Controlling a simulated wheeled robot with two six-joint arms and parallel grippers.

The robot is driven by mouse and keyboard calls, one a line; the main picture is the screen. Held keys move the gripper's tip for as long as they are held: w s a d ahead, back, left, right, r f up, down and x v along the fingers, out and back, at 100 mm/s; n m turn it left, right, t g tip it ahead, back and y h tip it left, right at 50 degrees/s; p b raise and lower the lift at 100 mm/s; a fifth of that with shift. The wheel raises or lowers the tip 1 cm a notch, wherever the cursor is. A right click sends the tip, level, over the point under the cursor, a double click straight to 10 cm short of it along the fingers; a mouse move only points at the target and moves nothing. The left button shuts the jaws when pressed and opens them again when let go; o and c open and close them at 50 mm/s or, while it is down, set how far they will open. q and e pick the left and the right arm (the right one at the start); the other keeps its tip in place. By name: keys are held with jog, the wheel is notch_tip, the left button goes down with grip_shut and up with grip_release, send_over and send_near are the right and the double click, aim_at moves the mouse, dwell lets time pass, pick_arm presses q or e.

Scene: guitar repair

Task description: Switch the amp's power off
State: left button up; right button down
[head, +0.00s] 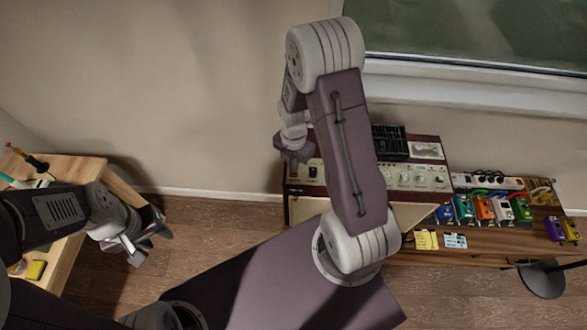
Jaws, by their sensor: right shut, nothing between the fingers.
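The amp (415,178) stands against the wall, with a dark red-brown case and a pale control panel with several knobs. My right arm crosses in front of it and hides its middle. A small dark switch (312,172) shows at the left end of the panel; its on or off position is too small to tell. My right gripper (294,158) is shut and empty, pointing down at the panel's left end, just left of the switch. I cannot tell whether it touches the panel. My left gripper (149,243) is open and empty, far left of the amp, beside the wooden bench.
A black tray (390,139) lies on the amp. Right of it, a wooden board holds several colored pedals (484,209), a power strip (490,181) and yellow notes (426,240). A wooden bench (75,168) with tools stands at the left. A window is behind.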

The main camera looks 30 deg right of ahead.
jog(key=shift+f+b, duration=0.7)
jog(key=shift+f, duration=0.2)
dwell(0.8)
jog(key=shift+r, duration=0.15)
notch_tip(320, 180, up, 7)
jog(key=p, duration=0.6)
dwell(0.3)
